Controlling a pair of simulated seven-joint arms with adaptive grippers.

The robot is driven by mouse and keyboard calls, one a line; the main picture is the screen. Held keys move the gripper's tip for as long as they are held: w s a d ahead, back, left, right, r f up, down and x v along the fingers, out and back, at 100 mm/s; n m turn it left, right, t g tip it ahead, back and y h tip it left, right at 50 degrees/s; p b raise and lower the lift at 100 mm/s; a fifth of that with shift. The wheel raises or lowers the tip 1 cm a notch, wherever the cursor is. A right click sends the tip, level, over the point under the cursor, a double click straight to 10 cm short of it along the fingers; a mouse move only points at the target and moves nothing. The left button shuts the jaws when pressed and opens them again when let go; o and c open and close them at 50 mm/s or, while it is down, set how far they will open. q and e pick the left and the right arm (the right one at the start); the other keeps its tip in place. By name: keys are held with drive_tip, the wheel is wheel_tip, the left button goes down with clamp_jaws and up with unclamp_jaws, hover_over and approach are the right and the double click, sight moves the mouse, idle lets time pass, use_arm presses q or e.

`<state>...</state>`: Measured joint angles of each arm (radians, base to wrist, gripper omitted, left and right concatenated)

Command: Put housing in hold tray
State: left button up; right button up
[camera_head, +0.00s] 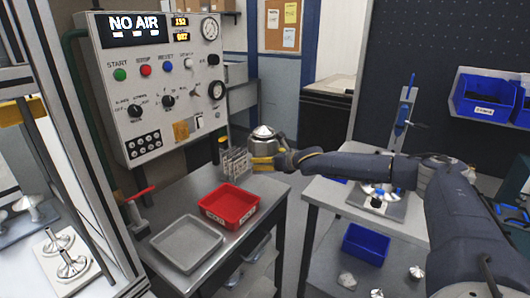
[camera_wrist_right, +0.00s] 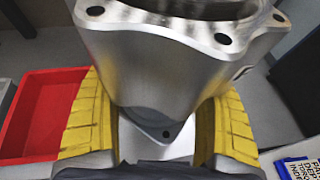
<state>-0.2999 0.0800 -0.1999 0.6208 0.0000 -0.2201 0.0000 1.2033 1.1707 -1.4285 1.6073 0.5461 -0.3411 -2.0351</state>
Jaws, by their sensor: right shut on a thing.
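My right gripper (camera_head: 263,161) has yellow fingers and is shut on a grey metal housing (camera_head: 264,146). It holds the housing in the air above the back right part of the steel bench. In the right wrist view the housing (camera_wrist_right: 165,60) sits between the two yellow fingers, its flanged, bolt-holed open end toward the top of the picture. The red hold tray (camera_head: 232,222) lies on the bench in front of and to the left of the gripper and looks empty. The tray (camera_wrist_right: 42,150) also shows at the left of the wrist view. My left gripper is not in view.
A grey tray (camera_head: 188,264) lies left of the red tray. A rack of upright plates (camera_head: 234,163) stands close to the held housing. A control panel (camera_head: 150,88) reads "NO AIR". A red-handled clamp (camera_head: 140,210) stands at the bench's left. A second table is on the right.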

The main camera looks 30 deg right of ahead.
drive_tip(key=shift+w+f, duration=0.1)
drive_tip(key=shift+f, duration=5.25)
drive_tip(key=shift+f, duration=0.1)
drive_tip(key=o, duration=1.5)
drive_tip(key=shift+f, duration=0.2)
drive_tip(key=v, duration=1.2)
drive_tip(key=shift+r, duration=0.1)
